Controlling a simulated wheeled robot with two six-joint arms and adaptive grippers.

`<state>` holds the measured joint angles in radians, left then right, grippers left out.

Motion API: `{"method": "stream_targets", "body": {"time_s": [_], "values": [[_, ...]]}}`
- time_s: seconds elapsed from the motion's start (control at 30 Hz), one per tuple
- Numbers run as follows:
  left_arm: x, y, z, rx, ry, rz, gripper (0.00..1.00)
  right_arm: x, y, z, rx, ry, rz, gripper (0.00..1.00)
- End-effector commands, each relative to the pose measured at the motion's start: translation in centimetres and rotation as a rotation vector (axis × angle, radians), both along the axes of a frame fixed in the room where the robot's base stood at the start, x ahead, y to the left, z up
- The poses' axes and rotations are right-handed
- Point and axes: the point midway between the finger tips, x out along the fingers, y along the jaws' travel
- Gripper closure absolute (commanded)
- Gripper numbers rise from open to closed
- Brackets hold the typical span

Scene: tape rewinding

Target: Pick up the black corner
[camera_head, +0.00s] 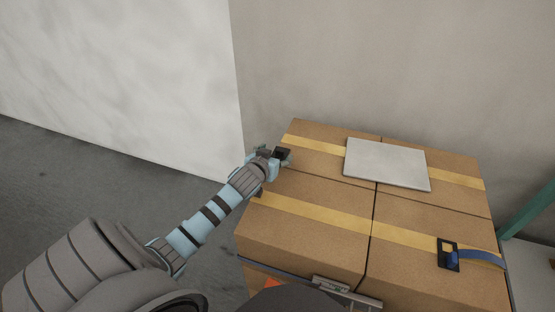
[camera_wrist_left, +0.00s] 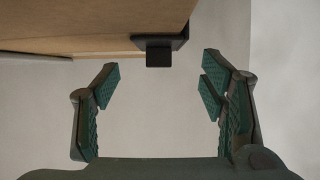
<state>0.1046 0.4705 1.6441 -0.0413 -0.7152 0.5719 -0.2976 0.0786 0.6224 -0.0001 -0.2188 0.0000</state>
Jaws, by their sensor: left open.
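A black corner (camera_head: 282,152) sits at the left edge of the cardboard boxes, near the end of the far yellow tape strip. In the left wrist view the black corner (camera_wrist_left: 158,53) shows as a dark block at the box edge. My left gripper (camera_head: 277,156) is at this edge, close to the corner. In the left wrist view its two green fingers (camera_wrist_left: 157,82) are spread wide, with the corner lying between and just beyond their tips. Nothing is held. A second black corner (camera_head: 441,255) with a blue strap lies on the near tape strip at right. My right gripper is not in view.
Cardboard boxes (camera_head: 320,195) with yellow tape stand together in front of me. A grey flat panel (camera_head: 385,163) lies on top. A wall (camera_head: 390,70) rises behind them. Bare grey floor (camera_head: 90,170) lies to the left. A green post (camera_head: 528,208) stands at right.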

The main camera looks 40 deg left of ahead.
Motion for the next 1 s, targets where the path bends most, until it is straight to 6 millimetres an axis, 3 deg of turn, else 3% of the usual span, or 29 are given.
{"method": "stream_targets", "body": {"time_s": [0.03, 0.13, 0.37, 0.67, 1.0], "values": [[0.9, 0.1, -0.9, -0.001, -0.002, 0.001, 0.35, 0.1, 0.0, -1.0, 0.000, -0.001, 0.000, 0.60], [2.0, 0.6, -1.4, 0.000, 0.001, 0.002, 0.35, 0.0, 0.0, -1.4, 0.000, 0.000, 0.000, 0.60], [2.2, 0.7, -1.2, 0.000, 0.001, 0.001, 0.37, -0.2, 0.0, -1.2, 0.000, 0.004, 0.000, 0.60], [2.1, 0.7, -1.2, 0.000, 0.001, 0.000, 0.85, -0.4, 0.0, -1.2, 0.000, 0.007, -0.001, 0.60], [2.3, 0.4, -1.2, -0.005, -0.001, -0.004, 0.86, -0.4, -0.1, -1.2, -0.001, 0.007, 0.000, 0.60]]}}
